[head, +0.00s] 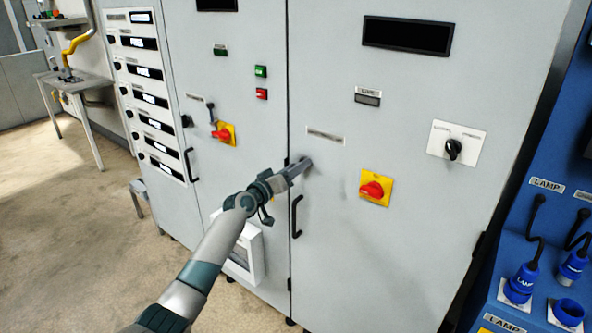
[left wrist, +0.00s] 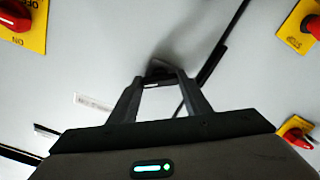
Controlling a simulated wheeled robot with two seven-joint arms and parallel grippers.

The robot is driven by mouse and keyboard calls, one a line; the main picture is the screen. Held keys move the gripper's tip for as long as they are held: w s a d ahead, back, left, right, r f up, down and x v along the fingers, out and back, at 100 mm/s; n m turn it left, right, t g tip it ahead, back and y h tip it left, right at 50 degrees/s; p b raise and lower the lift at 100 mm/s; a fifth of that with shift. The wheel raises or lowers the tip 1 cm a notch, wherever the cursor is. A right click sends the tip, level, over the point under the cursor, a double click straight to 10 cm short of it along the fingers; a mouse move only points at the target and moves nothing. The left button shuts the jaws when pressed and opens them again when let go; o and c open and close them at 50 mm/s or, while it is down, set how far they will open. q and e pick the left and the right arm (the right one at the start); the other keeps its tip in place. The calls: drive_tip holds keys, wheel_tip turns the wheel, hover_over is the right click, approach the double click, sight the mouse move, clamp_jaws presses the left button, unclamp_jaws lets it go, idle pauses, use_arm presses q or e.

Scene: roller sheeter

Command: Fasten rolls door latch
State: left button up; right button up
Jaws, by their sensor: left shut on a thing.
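My left gripper (head: 304,164) reaches the grey cabinet front (head: 400,260), at the seam between two doors and just below a small label plate (head: 325,136). In the left wrist view my left gripper (left wrist: 160,80) has its two fingers closed on a small dark latch (left wrist: 158,73) against the grey door. The fingers hide most of the latch, and I cannot tell its exact angle. In the head view the latch is covered by the gripper. My right gripper is not in view.
A white box (head: 243,250) hangs low on the left door. A blue socket panel (head: 540,250) stands at right.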

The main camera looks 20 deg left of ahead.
use_arm(q)
drive_tip(key=n+p, duration=0.2)
drive_tip(key=n, duration=0.9)
drive_tip(key=shift+n, duration=0.3)
drive_tip(key=o, duration=1)
drive_tip(key=shift+o, duration=0.2)
drive_tip(key=shift+s, duration=0.15)
drive_tip(key=b+v, duration=0.3)
drive_tip(key=v, duration=1.4)
drive_tip(key=shift+a, duration=0.1)
